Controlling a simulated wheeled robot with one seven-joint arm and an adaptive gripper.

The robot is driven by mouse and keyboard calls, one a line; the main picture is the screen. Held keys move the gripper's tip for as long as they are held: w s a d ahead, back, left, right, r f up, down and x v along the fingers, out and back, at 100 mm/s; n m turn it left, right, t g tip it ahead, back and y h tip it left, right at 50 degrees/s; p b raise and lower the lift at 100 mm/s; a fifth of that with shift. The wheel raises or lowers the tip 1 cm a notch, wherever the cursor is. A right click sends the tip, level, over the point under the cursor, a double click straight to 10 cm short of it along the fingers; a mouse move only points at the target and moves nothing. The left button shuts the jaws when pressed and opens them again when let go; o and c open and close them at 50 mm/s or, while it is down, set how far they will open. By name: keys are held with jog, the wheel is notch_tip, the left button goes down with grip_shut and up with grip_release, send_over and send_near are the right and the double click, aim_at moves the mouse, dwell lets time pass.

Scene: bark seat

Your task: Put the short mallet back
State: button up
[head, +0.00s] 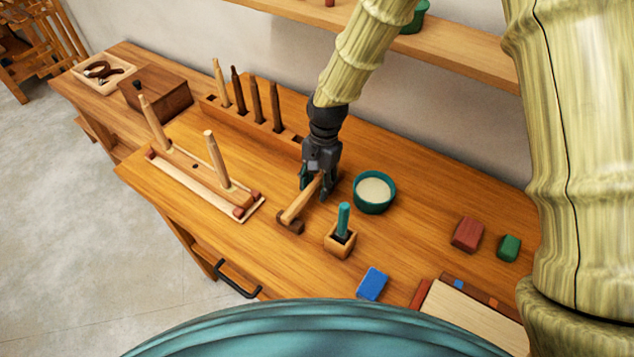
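A mallet with a pale handle (297,207) and a brown head (290,225) is near the middle of the bench. Its head is toward the front and its handle slants up to the right. I cannot tell whether it rests on the bench or is slightly raised. My gripper (318,190) points down over the handle's far end, with fingers on either side of it. Whether they press on the handle is hidden at this size. A pale stand (185,178) at the left has two upright handles, a small dark hole between them and reddish blocks at its ends.
Behind is a wooden rack (245,118) with several upright tools and dark openings. A teal bowl (374,193) is right of my gripper. A small box (340,240) holding a teal-handled tool is close in front. Blue (372,284), red (467,234) and green (509,248) blocks lie right.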

notch_tip(320, 180, up, 12)
jog(key=w+d, duration=0.1)
jog(key=shift+w, duration=0.35)
dwell(0.4)
